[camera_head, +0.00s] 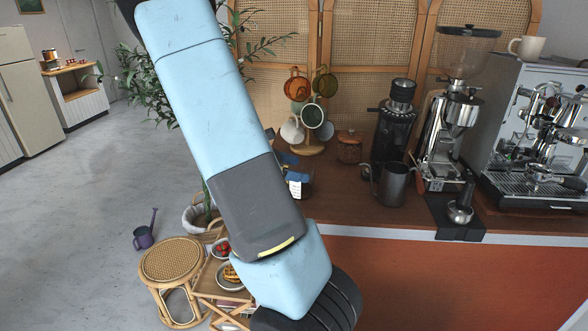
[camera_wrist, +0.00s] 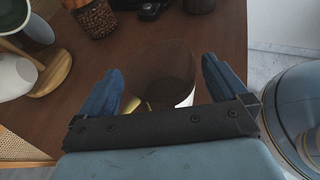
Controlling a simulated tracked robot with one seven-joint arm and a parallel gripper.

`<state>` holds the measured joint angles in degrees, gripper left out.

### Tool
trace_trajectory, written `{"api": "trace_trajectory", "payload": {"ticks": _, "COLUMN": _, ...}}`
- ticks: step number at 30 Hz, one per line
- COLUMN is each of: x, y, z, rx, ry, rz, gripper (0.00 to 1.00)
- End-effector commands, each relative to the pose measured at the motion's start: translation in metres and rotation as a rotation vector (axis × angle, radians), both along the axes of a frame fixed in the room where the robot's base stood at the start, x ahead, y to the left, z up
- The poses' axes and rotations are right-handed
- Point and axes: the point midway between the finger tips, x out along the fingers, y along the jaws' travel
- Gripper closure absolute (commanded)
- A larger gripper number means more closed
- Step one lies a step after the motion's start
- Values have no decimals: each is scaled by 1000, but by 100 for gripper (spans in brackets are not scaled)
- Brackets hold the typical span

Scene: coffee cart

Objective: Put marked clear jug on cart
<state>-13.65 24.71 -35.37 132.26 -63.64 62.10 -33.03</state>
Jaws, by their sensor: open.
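A clear jug (camera_head: 299,183) with a white label mark stands on the brown top of the coffee cart (camera_head: 345,208), partly hidden behind my arm in the head view. It also shows as a see-through dark shape in the wrist view (camera_wrist: 165,72), with a white patch low on its right. My gripper (camera_wrist: 161,75) is open, with one blue finger to each side of the jug. I cannot tell whether either finger touches it. In the head view only a bit of the blue fingers shows beside my arm, near the jug.
A metal pitcher (camera_head: 393,185), a grinder (camera_head: 396,125) and an espresso machine (camera_head: 535,130) stand to the right. A mug tree (camera_head: 308,149) and a jar (camera_head: 349,148) stand behind the jug. A rattan stool (camera_head: 171,262) and low shelf with plates (camera_head: 208,285) stand on the floor at left.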

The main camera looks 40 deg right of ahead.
Motion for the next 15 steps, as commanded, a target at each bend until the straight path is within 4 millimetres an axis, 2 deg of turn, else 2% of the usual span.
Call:
{"api": "trace_trajectory", "payload": {"ticks": 5, "x": 5, "y": 7, "z": 5, "rx": 0, "ry": -3, "rz": 3, "gripper": 0}}
{"api": "trace_trajectory", "payload": {"ticks": 15, "x": 31, "y": 58, "z": 29, "rx": 0, "ry": -3, "rz": 4, "gripper": 0}}
